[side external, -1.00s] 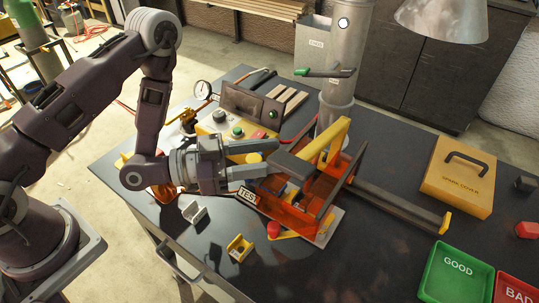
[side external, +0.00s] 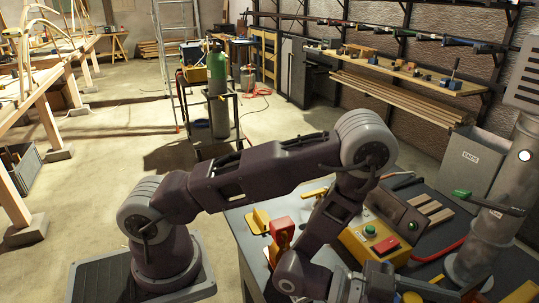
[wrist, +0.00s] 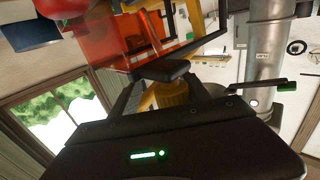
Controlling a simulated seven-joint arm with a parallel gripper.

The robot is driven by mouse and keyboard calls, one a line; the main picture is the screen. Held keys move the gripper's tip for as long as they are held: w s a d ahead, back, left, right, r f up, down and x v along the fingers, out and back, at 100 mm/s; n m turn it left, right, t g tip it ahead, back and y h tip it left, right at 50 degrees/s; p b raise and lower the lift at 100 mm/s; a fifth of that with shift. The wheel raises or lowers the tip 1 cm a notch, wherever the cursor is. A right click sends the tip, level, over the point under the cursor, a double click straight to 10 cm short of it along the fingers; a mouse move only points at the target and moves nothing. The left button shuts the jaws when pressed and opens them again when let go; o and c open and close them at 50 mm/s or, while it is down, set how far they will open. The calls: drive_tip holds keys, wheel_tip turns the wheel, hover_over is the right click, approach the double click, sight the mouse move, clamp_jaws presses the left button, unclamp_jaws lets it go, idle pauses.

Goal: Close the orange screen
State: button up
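The orange screen (wrist: 98,42) is a see-through orange panel at the upper left of the wrist view, with dark edging. A red rounded part (wrist: 62,8) is at its upper left. My gripper (wrist: 165,82) is below and right of the screen in the wrist view. Its two dark fingers stand apart, with a yellow part (wrist: 170,95) seen between them and a dark block (wrist: 163,70) just beyond their tips. Whether they touch anything cannot be told. In the side external view the fingers are out of frame and most of the screen's fixture is cut off at lower right.
On the bench, a yellow control box (side external: 372,243) and a dark gauge panel (side external: 398,212) stand close to my arm. A grey post (side external: 490,225) with a green-handled lever (side external: 463,194) rises at right. The post also shows in the wrist view (wrist: 262,55).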

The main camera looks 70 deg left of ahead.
drive_tip(key=d, duration=1.2)
drive_tip(key=v, duration=0.7)
drive_tip(key=r, duration=1.6)
drive_tip(key=shift+d, duration=0.25)
drive_tip(key=w+a+r+n+g+y, duration=0.15)
drive_tip(key=a+y, duration=0.35)
drive_tip(key=a, duration=0.5)
drive_tip(key=a+r+n+g+y, duration=0.1)
drive_tip(key=a+r+n+y, duration=0.25)
drive_tip(key=a, duration=0.75)
drive_tip(key=s+a+f+n+g+y, duration=0.1)
drive_tip(key=s+a+n+g+y, duration=0.1)
drive_tip(key=s+a, duration=0.3)
drive_tip(key=s+a+n+g+y, duration=0.1)
drive_tip(key=s+a+g+y, duration=0.1)
drive_tip(key=s+a, duration=0.4)
drive_tip(key=s, duration=0.5)
drive_tip(key=shift+s+a+f+n, duration=0.25)
drive_tip(key=shift+a+f+n, duration=0.05)
drive_tip(key=shift+f+n, duration=0.1)
